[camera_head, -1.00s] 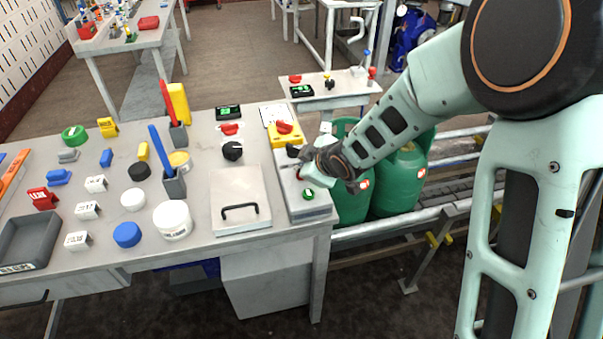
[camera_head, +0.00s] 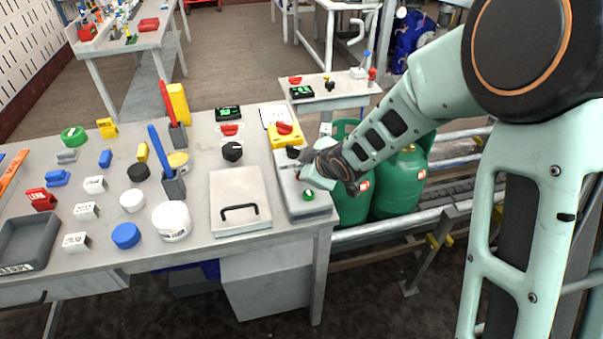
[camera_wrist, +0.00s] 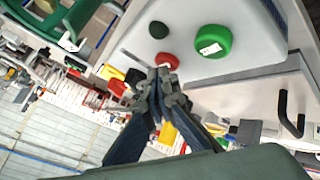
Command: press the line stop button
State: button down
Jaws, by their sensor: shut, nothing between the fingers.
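The grey control box (camera_head: 310,211) stands at the right edge of the table. It carries a green button (camera_head: 309,193), and a red button beside it is mostly hidden by my gripper (camera_head: 304,173) in the head view. In the wrist view the red button (camera_wrist: 167,60) lies between the larger green button (camera_wrist: 212,41) and a small dark button (camera_wrist: 158,29). My gripper (camera_wrist: 160,74) is shut and empty, its fingertips right at the red button's edge. I cannot tell whether they touch it or whether it is pressed.
A black knob (camera_head: 232,151), a yellow box with a red knob (camera_head: 286,137) and a grey lidded case with a black handle (camera_head: 239,190) are near the control box. Green gas cylinders (camera_head: 399,185) stand on the conveyor (camera_head: 452,207) to the right, close under my arm.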

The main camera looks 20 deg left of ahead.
jog(key=shift+r+p, duration=0.6)
jog(key=shift+r, duration=0.2)
notch_tip(320, 180, up, 5)
jog(key=p, duration=0.4)
jog(key=shift+d, duration=0.1)
dwell(0.5)
